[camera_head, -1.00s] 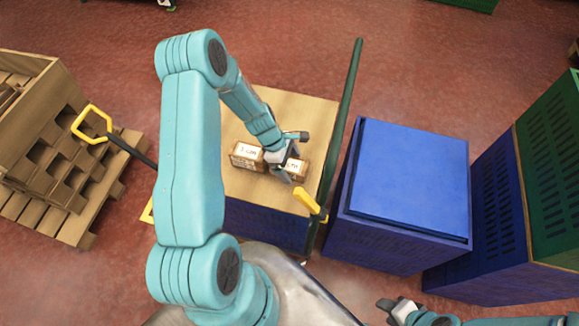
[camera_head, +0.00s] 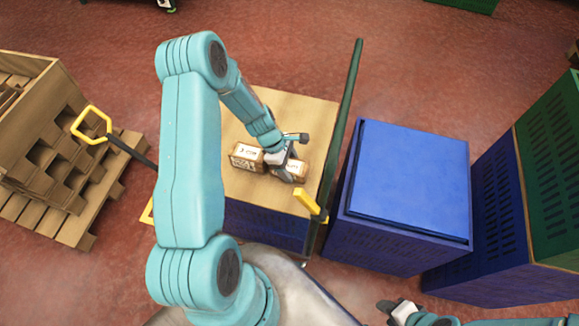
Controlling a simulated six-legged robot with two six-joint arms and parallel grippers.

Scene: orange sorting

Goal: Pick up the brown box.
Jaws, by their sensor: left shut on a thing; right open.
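Two small brown boxes with white labels are on the light wooden top of a table (camera_head: 238,190). The left brown box (camera_head: 246,157) stands free on the wood beside my gripper. The right brown box (camera_head: 297,171) is partly hidden by my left gripper (camera_head: 284,157), which is shut on it from above. I cannot tell whether that box touches the wood. My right gripper (camera_head: 389,307) is open and empty at the bottom edge, far from the boxes.
A green post (camera_head: 346,125) with a yellow handle (camera_head: 310,203) runs along the table's right side. A blue crate stack (camera_head: 410,180) stands to the right, with blue and green crates (camera_head: 555,165) beyond. Wooden pallets (camera_head: 70,190) lie at the left.

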